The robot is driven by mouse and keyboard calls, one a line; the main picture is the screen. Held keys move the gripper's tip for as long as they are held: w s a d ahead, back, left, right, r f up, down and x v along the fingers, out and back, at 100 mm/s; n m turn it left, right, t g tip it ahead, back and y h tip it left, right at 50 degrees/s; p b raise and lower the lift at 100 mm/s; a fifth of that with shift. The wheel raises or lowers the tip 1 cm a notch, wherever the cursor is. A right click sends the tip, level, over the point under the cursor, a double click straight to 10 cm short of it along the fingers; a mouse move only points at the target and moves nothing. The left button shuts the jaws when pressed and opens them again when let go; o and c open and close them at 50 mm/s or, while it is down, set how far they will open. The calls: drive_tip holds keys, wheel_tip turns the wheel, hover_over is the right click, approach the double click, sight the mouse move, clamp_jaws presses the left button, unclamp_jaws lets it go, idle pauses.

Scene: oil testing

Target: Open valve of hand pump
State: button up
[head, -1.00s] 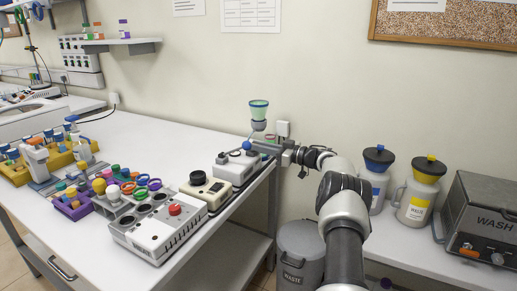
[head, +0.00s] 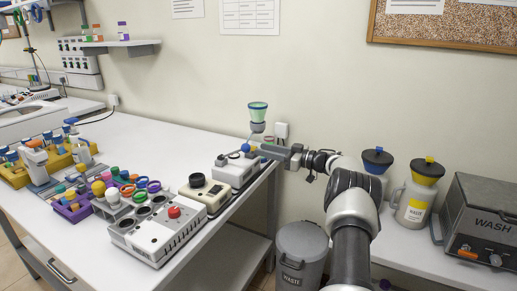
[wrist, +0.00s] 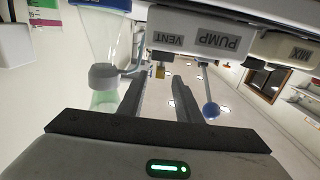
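The hand pump (head: 236,169) is a white box at the table's far right corner, with a blue ball knob (head: 246,147). In the wrist view its front (wrist: 200,38) shows upside down, marked PUMP and VENT. The blue-ended lever (wrist: 210,109) hangs right of the fingers. A small brass-coloured valve part (wrist: 160,71) sits under the VENT label, just beyond the fingertips. My gripper (wrist: 159,82) is open around empty space, roughly in line with that part and apparently not touching it. In the head view my gripper (head: 266,150) is beside the pump's far right end.
A beige device (head: 207,190) stands in front of the pump. A grey waste bin (head: 302,250) is below the arm.

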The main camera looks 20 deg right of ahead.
drive_tip(key=p+v, duration=0.1)
drive_tip(key=v, duration=1.2)
drive_tip(key=shift+s+d, duration=0.25)
drive_tip(key=shift+s, duration=0.05)
drive_tip(key=shift+r, duration=0.1)
